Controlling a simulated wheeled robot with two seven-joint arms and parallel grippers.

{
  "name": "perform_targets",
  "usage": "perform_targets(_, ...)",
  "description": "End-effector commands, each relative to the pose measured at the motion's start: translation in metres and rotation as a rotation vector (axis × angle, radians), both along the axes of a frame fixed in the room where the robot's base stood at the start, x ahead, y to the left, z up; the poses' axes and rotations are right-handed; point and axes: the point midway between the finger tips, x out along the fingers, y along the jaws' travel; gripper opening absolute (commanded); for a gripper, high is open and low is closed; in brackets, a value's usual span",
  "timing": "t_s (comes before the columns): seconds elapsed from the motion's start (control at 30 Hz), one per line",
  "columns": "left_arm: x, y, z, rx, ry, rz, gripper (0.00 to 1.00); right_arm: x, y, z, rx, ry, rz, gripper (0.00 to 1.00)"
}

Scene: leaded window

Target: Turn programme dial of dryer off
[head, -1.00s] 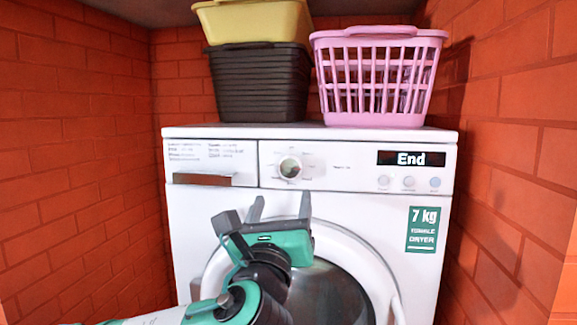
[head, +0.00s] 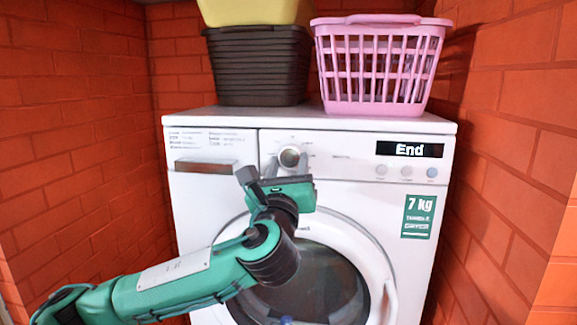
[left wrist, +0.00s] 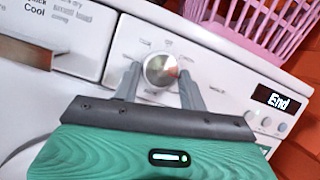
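The white dryer (head: 350,165) stands in a brick alcove, and its display (head: 409,149) reads "End". Its round silver programme dial (head: 290,157) is on the control panel and also shows in the left wrist view (left wrist: 161,70). My left gripper (head: 288,166) is in front of the panel at the dial, fingers pointing at it. In the left wrist view the gripper (left wrist: 159,74) is open, with one finger on each side of the dial. I cannot tell whether either finger touches it. My right gripper is not in view.
A pink basket (head: 375,63) and a dark crate (head: 257,70) with a yellow tub (head: 255,12) stand on the dryer. Brick walls (head: 60,140) close in both sides. The round door (head: 375,240) is below the panel.

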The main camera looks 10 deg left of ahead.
Motion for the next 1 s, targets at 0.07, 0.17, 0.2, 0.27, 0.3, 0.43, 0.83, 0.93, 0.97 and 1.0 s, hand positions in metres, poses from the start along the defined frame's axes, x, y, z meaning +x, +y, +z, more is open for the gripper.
perform_targets(0.07, 0.0, 0.0, 0.0, 0.0, 0.0, 0.0, 0.26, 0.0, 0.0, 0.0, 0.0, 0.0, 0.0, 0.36)
perform_targets(0.17, 0.0, 0.0, 0.0, 0.0, 0.0, 0.0, 0.19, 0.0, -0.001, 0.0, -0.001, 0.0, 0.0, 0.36)
perform_targets(0.2, 0.0, 0.0, 0.0, -0.001, 0.0, 0.001, 0.19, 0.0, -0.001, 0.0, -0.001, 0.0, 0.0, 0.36)
perform_targets(0.27, 0.0, 0.0, 0.0, -0.004, 0.0, 0.0, 0.19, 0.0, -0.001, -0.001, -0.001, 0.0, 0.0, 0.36)
perform_targets(0.3, 0.0, 0.0, -0.001, -0.009, 0.001, 0.0, 0.19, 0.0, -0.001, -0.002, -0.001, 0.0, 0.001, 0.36)
perform_targets(0.43, 0.0, -0.001, -0.002, -0.041, 0.0, -0.001, 0.19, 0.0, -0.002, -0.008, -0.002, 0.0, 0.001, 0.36)
perform_targets(0.83, 0.0, -0.005, -0.005, -0.324, 0.0, -0.003, 0.19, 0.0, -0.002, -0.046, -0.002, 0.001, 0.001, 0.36)
perform_targets(0.93, 0.0, -0.006, -0.004, -0.418, 0.001, -0.003, 0.19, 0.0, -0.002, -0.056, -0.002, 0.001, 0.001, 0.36)
perform_targets(0.97, 0.0, -0.007, -0.004, -0.446, 0.001, -0.003, 0.19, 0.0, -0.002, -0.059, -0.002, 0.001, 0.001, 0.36)
perform_targets(1.0, 0.0, -0.007, -0.003, -0.485, 0.001, -0.002, 0.19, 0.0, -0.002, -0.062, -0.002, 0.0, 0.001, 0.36)
